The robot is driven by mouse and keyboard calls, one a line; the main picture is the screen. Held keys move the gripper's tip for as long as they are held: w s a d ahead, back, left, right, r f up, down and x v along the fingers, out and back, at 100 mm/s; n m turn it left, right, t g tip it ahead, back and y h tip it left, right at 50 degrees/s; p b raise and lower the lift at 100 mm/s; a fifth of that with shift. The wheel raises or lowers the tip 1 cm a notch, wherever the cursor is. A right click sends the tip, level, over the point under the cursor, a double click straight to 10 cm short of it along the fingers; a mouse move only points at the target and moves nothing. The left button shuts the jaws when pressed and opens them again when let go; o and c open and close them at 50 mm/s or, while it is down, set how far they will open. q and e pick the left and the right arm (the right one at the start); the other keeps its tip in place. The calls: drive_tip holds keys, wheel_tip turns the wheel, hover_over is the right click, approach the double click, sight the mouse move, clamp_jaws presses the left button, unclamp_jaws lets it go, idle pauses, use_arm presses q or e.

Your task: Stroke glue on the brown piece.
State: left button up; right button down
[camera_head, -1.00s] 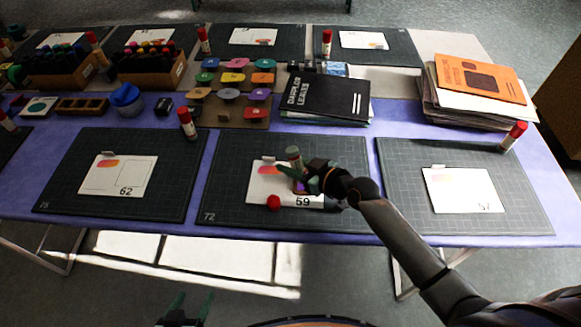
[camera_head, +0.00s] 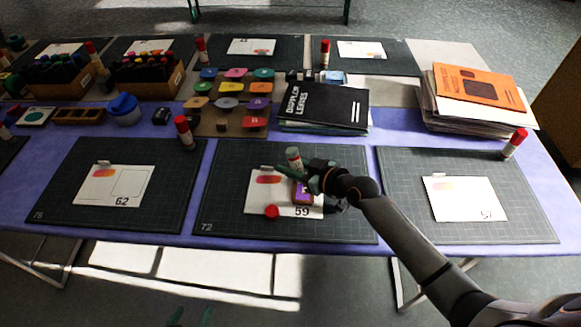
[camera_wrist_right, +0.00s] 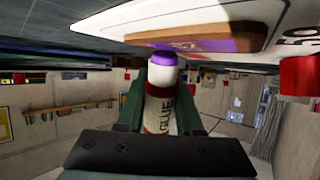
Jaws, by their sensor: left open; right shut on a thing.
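The brown piece (camera_head: 302,198) lies on the white card numbered 59 (camera_head: 258,199), on the middle mat. A purple patch shows on the brown piece (camera_wrist_right: 235,43) in the right wrist view. My right gripper (camera_head: 309,176) is shut on an uncapped glue stick (camera_head: 294,158), also seen in the right wrist view (camera_wrist_right: 162,112). Its purple tip points at the piece and is close to it; I cannot tell whether they touch. A red cap (camera_head: 271,212) lies at the card's lower edge. My left gripper (camera_head: 190,319) is open and empty at the bottom edge, mostly out of view.
Cards 62 (camera_head: 98,188) and 57 (camera_head: 464,207) lie on the neighbouring mats. Capped glue sticks stand at the mats' far corners, such as the left one (camera_head: 184,133). A black book (camera_head: 322,104) and paint pads lie behind. The mat left of card 59 is clear.

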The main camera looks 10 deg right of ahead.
sight(291, 150)
wheel_tip(291, 150, up, 4)
drive_tip(key=p, duration=0.3)
drive_tip(key=shift+f, duration=0.15)
wheel_tip(291, 150, up, 4)
drive_tip(key=p, duration=0.3)
drive_tip(key=shift+f+p, duration=0.25)
drive_tip(key=shift+p, duration=0.05)
